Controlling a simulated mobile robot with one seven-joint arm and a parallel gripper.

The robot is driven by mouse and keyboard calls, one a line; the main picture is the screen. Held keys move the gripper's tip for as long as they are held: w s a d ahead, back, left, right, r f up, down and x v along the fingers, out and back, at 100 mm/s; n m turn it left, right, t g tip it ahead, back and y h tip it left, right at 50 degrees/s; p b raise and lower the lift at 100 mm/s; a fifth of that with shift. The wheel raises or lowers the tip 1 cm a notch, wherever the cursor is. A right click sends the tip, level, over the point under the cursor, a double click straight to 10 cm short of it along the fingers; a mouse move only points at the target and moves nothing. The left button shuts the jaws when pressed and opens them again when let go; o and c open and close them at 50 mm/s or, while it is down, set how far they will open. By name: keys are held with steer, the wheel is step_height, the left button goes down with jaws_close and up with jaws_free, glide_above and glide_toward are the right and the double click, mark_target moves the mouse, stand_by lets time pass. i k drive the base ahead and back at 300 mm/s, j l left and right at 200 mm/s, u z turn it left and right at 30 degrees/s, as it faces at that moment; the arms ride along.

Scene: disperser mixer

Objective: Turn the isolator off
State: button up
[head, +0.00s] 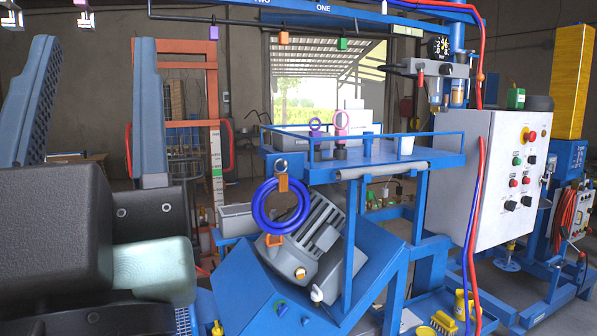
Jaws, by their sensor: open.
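My gripper (96,85) is large at the left of the head view, with its two blue-grey fingers upright and wide apart. Nothing is between them. A white control cabinet (480,190) stands at the right, well apart from my gripper. Its front carries a red and yellow button (529,135), green and red buttons, and several black rotary knobs (510,205).
A blue mixer frame with a railed platform (430,160) fills the centre. A grey motor (310,245) and a coiled blue hose (281,206) are below it. Red and blue hoses (474,220) hang before the cabinet. A yellow bottle (461,305) stands at the bottom right.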

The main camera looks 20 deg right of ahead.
mark_target(510, 205)
steer(key=i+z, duration=0.3)
steer(key=i+j+z, duration=0.1)
steer(key=z, duration=0.2)
steer(key=i+z, duration=0.1)
steer(key=z, duration=1.3)
